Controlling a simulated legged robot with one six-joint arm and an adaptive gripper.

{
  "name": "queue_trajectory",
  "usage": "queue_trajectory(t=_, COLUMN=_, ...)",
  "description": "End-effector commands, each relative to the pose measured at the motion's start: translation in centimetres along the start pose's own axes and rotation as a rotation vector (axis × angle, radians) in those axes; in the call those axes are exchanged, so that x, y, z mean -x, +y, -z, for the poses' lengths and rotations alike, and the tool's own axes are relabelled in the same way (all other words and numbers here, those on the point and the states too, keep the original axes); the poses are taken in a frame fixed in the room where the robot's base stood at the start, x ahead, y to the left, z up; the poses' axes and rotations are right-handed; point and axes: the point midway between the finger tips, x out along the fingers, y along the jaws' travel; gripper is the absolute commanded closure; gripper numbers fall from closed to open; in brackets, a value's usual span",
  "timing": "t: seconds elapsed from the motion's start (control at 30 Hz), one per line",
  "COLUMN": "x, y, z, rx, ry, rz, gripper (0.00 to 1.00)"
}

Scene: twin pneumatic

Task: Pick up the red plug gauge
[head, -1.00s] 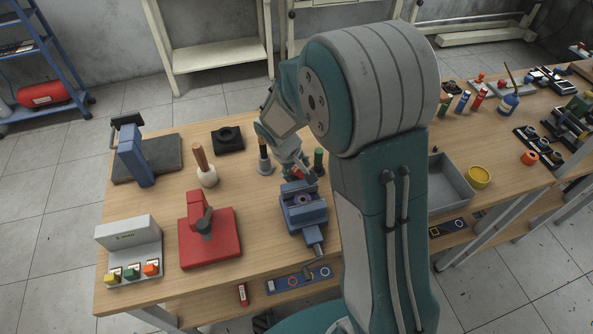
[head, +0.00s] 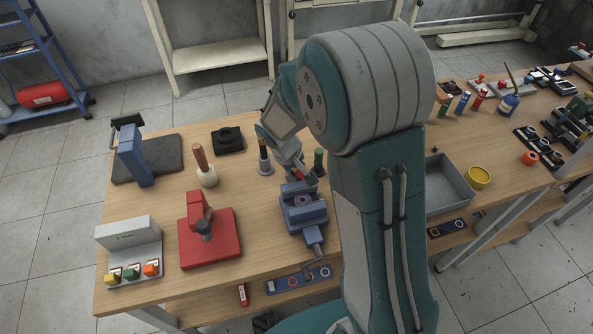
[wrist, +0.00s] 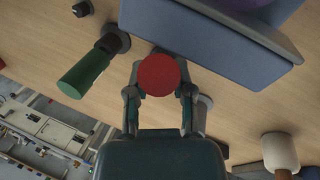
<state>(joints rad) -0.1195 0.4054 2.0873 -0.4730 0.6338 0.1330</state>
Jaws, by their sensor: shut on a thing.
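The red plug gauge (wrist: 158,74) shows in the wrist view as a round red end between my fingers. My gripper (wrist: 159,92) is shut on it, one finger on each side. In the head view my gripper (head: 294,172) is just behind the blue vise, and a small red part of the gauge (head: 299,174) shows at its fingers. The gauge's lower part is hidden, so I cannot tell whether it touches a holder or the bench.
A green-handled gauge (wrist: 85,75) stands close beside my gripper. A dark-handled piece (head: 264,157) stands in a grey base on the other side. The blue vise (head: 303,208) is close in front. A red press (head: 210,240) and a wooden-handled tool (head: 206,170) stand further left.

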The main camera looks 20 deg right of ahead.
Motion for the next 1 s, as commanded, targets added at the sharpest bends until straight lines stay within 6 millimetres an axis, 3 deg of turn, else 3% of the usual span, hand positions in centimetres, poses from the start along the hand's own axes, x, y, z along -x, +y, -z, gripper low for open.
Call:
queue_trajectory(t=0.23, x=3.1, y=0.9, z=0.0, rx=-0.001, ry=0.006, rz=-0.001, gripper=1.00)
queue_trajectory(t=0.7, x=9.3, y=0.7, z=-5.1, rx=0.000, ry=0.005, rz=-0.001, gripper=1.00)
queue_trajectory(t=1.0, x=11.6, y=-0.4, z=-9.4, rx=0.000, ry=0.004, rz=0.000, gripper=1.00)
